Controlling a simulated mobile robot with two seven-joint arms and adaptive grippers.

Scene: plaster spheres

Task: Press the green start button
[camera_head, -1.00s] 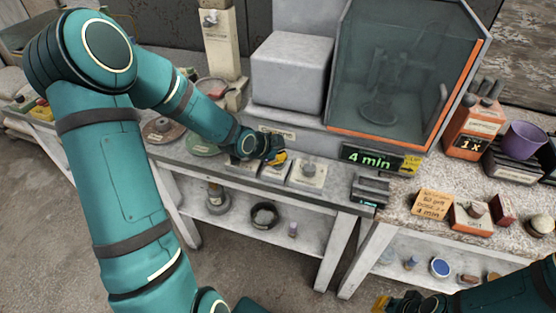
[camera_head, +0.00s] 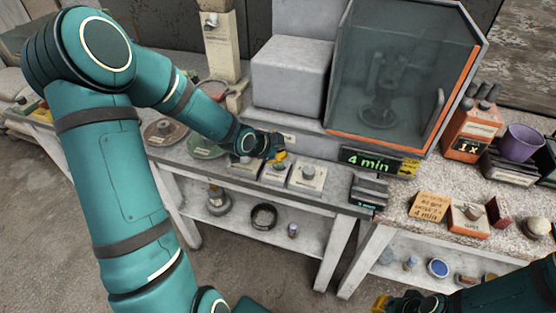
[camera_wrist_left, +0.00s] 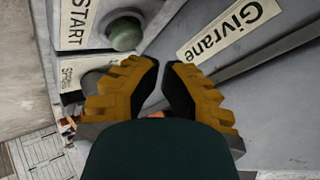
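The green start button (camera_wrist_left: 125,33) is a round dome in the left wrist view, beside a pale label reading START (camera_wrist_left: 80,22). It lies beyond my left fingertips, a little up and left of them, with a visible gap in the picture. My left gripper (camera_wrist_left: 161,64) has yellow ridged fingers with the tips brought together and nothing between them. In the head view my left gripper (camera_head: 280,156) hangs over a row of small control boxes at the bench's front edge. My right gripper (camera_head: 381,303) shows only as a yellow piece at the bottom edge.
A control box with a knob (camera_head: 308,174) stands right of my left gripper. Behind are a grey machine with a glass hood (camera_head: 395,75) and a green "4 min" display (camera_head: 368,161). A purple cup (camera_head: 522,142) and cards stand on the right bench.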

